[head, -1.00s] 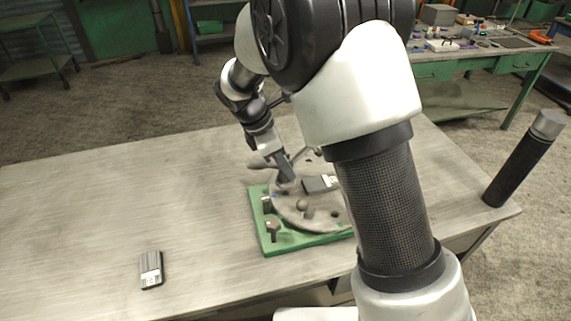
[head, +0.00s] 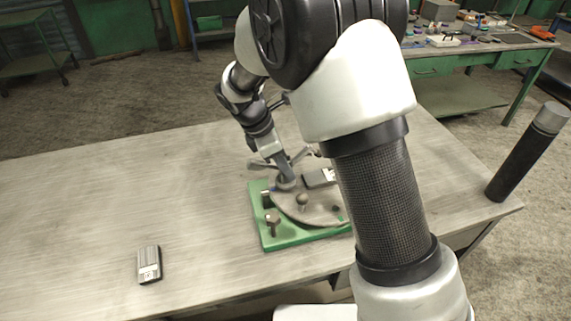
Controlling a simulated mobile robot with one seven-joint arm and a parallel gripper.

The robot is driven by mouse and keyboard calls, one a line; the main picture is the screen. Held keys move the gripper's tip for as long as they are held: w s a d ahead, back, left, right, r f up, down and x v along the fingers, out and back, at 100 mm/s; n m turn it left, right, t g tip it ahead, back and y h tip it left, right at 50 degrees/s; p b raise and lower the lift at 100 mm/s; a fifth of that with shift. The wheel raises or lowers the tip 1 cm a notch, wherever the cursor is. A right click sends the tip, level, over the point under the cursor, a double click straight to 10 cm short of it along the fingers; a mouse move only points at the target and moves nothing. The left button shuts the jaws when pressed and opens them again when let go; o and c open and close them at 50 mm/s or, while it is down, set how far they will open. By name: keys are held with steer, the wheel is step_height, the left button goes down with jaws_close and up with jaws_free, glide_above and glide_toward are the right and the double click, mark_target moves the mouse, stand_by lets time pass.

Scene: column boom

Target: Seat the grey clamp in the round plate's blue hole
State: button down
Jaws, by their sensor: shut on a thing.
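My gripper (head: 282,170) points down over the left rear part of the round grey plate (head: 322,214). It is shut on the grey clamp (head: 287,184), whose round lower end shows just below the fingers, at or just above the plate. I cannot tell whether the clamp touches the plate or sits in a hole. A small blue patch (head: 273,188), likely the blue hole's marking, shows just left of the clamp's lower end. The plate lies on a green base (head: 290,241). My arm hides the plate's right side.
Posts (head: 272,223) stand on the green base's left side. A dark box (head: 149,264) lies at the table's front left. A dark cylinder (head: 527,152) stands at the right.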

steer(key=shift+f+b, duration=0.5)
steer(key=shift+f, duration=0.4)
steer(key=c, duration=1.8)
jaws_free()
steer(key=shift+o, duration=0.2)
steer(key=shift+r+p, duration=3.1)
steer(key=shift+r, duration=0.7)
steer(key=shift+o, duration=0.4)
